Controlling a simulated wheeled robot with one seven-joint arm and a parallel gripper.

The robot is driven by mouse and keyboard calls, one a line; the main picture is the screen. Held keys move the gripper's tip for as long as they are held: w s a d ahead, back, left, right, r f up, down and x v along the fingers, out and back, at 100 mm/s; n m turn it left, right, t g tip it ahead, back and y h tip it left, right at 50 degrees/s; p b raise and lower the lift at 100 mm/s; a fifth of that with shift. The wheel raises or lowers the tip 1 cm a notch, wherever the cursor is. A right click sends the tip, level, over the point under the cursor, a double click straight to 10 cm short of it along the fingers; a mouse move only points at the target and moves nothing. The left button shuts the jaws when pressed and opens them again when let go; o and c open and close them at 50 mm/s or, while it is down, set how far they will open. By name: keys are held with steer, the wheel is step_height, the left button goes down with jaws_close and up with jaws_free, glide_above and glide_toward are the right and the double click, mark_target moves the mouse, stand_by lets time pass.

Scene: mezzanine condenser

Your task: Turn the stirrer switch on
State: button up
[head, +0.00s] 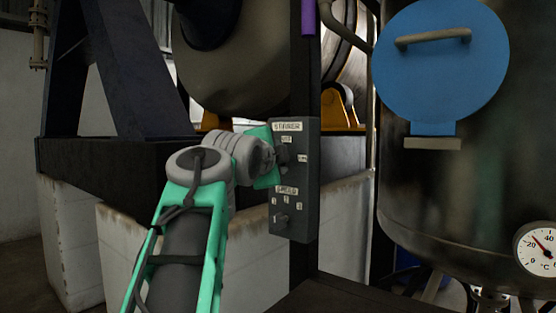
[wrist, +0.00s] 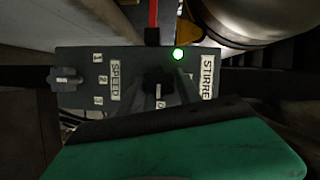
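The grey control box (head: 308,185) stands upright at the picture's middle in the head view. Its upper part carries the STIRRER label (head: 287,127) and the dark stirrer switch (head: 283,156), also in the wrist view (wrist: 157,80). The switch has a pale pointer mark; a label beside it is partly covered, so I cannot read its setting surely. My gripper (head: 272,156) is at the switch, from the left. Its green and dark part covers the lower wrist view. The fingertips are not clear, so grip and contact are uncertain.
The speed knob (head: 281,218) sits lower on the same box, near numbers; it also shows in the wrist view (wrist: 65,79). A tank (head: 440,200) with a blue round cover (head: 440,75) and a dial gauge (head: 540,249) stands at right. A dark beam runs behind my arm.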

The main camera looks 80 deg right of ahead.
steer(key=o, duration=0.4)
steer(key=shift+o, duration=0.2)
steer(key=shift+a, duration=0.1)
steer(key=a, duration=0.7)
steer(key=shift+a+r+p, duration=0.3)
steer(key=shift+r+p, duration=0.05)
steer(key=shift+p, duration=0.1)
